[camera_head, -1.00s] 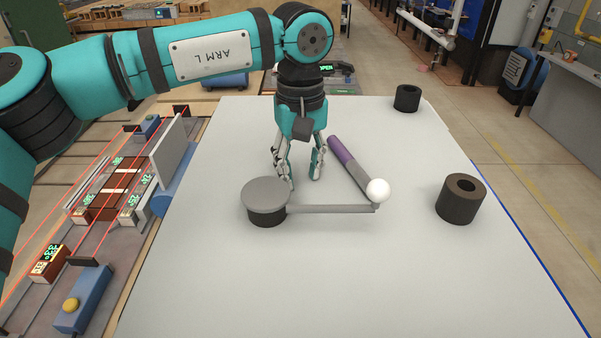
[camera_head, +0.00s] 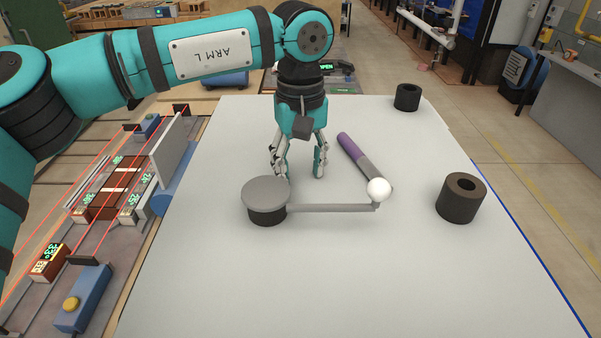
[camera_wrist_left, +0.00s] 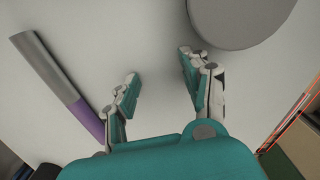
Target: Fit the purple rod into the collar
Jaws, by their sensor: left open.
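The purple rod (camera_head: 358,157) lies on the table, purple at its far end and grey at its near end. A white ball partly covers its near end in the head view. It also shows at the left of the left wrist view (camera_wrist_left: 60,88). My left gripper (camera_head: 300,174) points down over the table, open and empty, to the left of the rod and apart from it. Two hollow dark cylinders could be the collar: a larger brown-black one (camera_head: 457,205) at right and a smaller black one (camera_head: 407,103) at the far right. Both stand upright with holes on top.
A grey disc on a black base (camera_head: 266,194) stands just in front of my gripper. Its thin bar (camera_head: 330,208) runs right to the white ball (camera_head: 379,189). The near part of the table (camera_head: 330,285) is clear. A panel and devices stand left of it.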

